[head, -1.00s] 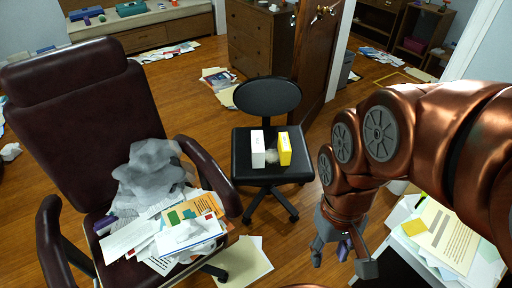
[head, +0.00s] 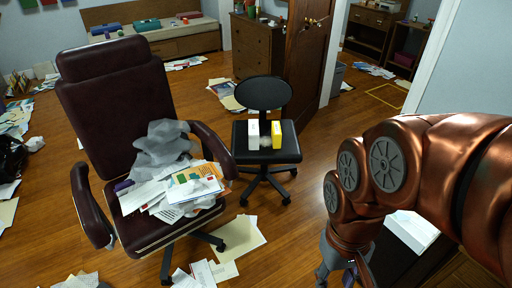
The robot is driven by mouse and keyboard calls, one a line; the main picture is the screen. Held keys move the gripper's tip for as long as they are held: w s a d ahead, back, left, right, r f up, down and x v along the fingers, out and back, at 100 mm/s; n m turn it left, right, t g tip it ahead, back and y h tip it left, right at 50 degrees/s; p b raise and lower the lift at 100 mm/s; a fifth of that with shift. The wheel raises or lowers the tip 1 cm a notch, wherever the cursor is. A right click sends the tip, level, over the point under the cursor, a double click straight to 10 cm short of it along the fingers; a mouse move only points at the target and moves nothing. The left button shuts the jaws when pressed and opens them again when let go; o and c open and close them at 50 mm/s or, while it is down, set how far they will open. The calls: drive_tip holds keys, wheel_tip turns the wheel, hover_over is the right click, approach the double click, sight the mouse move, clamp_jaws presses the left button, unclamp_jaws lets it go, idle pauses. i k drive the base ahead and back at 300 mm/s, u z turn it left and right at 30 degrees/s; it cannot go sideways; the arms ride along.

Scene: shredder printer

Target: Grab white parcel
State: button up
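The white parcel (head: 253,134) is a small upright box on the seat of the black swivel chair (head: 283,155). A yellow box (head: 277,134) stands to its right, with a small pale thing between the two. My gripper (head: 338,278) hangs low at the bottom right, cut off by the picture's edge. It is well apart from the parcel, nearer to me and to the right. A small purple shape shows beside its fingers. The fingertips are not visible, so I cannot tell how far apart they are.
A large maroon armchair (head: 110,95) with papers and a grey crumpled bag (head: 163,147) stands at the left. Loose papers (head: 237,236) lie on the floor. A brown open door (head: 307,50) and a dresser (head: 263,45) stand behind. Wood floor is clear right of the black chair.

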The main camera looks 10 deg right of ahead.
sight(254, 124)
drive_tip(key=u, duration=1.3)
drive_tip(key=i, duration=1.7)
drive_tip(key=z, duration=1.15)
drive_tip(key=i, duration=0.2)
